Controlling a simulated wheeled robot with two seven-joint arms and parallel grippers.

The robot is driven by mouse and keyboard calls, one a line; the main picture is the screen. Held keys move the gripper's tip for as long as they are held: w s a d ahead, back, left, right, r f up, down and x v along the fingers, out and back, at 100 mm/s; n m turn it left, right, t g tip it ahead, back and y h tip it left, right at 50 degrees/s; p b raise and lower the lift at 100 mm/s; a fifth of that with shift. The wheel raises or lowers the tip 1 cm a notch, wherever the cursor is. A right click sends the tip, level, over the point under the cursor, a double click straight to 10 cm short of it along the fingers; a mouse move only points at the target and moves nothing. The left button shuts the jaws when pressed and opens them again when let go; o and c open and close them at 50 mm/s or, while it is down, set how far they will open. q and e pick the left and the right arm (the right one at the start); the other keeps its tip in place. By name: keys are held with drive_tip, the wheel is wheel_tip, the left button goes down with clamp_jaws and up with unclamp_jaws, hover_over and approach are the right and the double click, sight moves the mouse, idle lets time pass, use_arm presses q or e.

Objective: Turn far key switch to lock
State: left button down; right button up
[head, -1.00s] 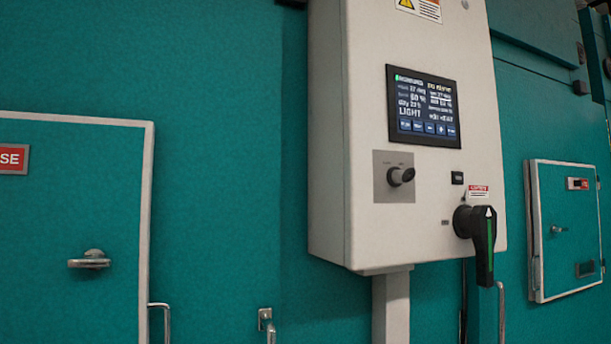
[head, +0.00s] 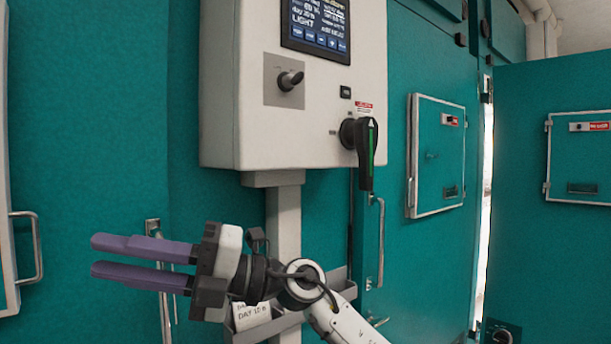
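A small black key switch (head: 291,80) sits on a grey square plate on the front of the white control box (head: 220,90), below the screen. Its knob is tilted, and its position labels are too small to read. My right gripper (head: 140,259) is below the box in the head view, with purple fingers pointing left. The fingers are apart with nothing between them. It is well below the key switch and not touching it. My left gripper is not in view.
A black rotary handle with a green stripe (head: 367,155) hangs down at the box's lower right. A grey post (head: 284,225) supports the box, with a tray (head: 285,322) behind my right gripper. Teal doors with metal pull handles (head: 381,240) stand on both sides.

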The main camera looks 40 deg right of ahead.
drive_tip(key=d+r+n+h+b, duration=0.1)
drive_tip(key=d+r+n+h, duration=0.25)
drive_tip(key=r, duration=0.25)
drive_tip(key=m+t+h+b, duration=0.3)
drive_tip(key=m+t+h, duration=0.6)
drive_tip(key=h, duration=0.5)
approach(303, 77)
drive_tip(key=shift+n+t, duration=0.45)
drive_tip(key=shift+t, duration=0.15)
drive_tip(key=w, duration=0.6)
drive_tip(key=w+p, duration=0.1)
drive_tip(key=w, duration=0.1)
drive_tip(key=shift+w+a+f, duration=0.35)
drive_tip(key=shift+w+f, duration=0.05)
drive_tip(key=shift+w, duration=0.2)
clamp_jaws()
